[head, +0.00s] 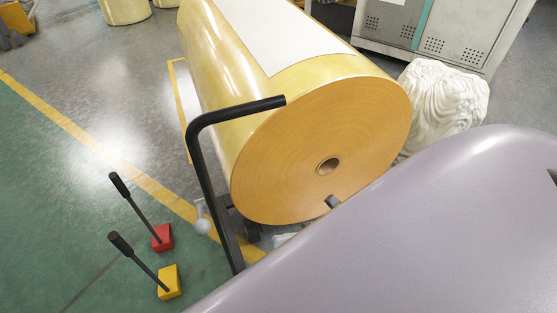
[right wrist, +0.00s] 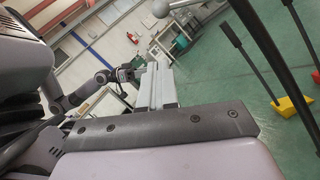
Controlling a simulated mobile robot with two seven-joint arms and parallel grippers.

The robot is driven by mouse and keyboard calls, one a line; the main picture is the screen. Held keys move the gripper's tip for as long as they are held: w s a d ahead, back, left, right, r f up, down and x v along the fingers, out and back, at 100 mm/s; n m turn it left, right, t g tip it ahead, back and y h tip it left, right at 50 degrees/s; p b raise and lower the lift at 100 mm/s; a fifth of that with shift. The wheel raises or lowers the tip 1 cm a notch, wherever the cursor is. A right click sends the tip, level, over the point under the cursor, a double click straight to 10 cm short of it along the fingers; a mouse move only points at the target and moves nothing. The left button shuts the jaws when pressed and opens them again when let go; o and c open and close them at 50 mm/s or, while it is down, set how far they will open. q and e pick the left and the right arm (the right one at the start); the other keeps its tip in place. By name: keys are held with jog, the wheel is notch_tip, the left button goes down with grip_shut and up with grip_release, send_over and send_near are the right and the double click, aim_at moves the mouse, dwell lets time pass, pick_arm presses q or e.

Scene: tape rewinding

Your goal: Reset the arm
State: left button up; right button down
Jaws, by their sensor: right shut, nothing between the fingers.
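A large tan tape roll (head: 318,150) lies on its side in the middle of the head view, its round end with a hollow core facing me. A bent black bar (head: 203,165) stands at its left. My grey-purple arm (head: 430,235) fills the lower right and hides part of the floor. A small dark piece at the arm's edge, before the roll's lower rim, seems to be the tip of my right gripper (head: 333,201). It is shut and empty; most of it is hidden. Whether it touches the roll, I cannot tell.
Two black-handled levers stand on the floor at the left, one on a red block (head: 162,237), one on a yellow block (head: 169,282). A white wrapped bundle (head: 445,97) and a grey cabinet (head: 430,28) are behind the roll.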

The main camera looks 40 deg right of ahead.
dwell(0.4)
jog(key=s+a+f+n+g+h, duration=0.2)
jog(key=s+a+n+g+h, duration=0.25)
jog(key=n, duration=0.55)
jog(key=s+a+f+n+g+h, duration=0.2)
jog(key=s+a+n+g+h, duration=0.3)
jog(key=n, duration=0.6)
jog(key=d+r+n+t+h, duration=0.5)
jog(key=d+r+n+h, duration=0.4)
jog(key=d+n, duration=0.2)
jog(key=w+a+f+t+y, duration=0.2)
jog(key=w+a+f+t, duration=0.2)
jog(key=w+f+t, duration=0.3)
notch_tip(320, 180, up, 13)
jog(key=p, duration=1.4)
jog(key=shift+d+f+n+g+p, duration=0.2)
jog(key=shift+d+n+g+p, duration=0.1)
jog(key=shift+d+g, duration=0.15)
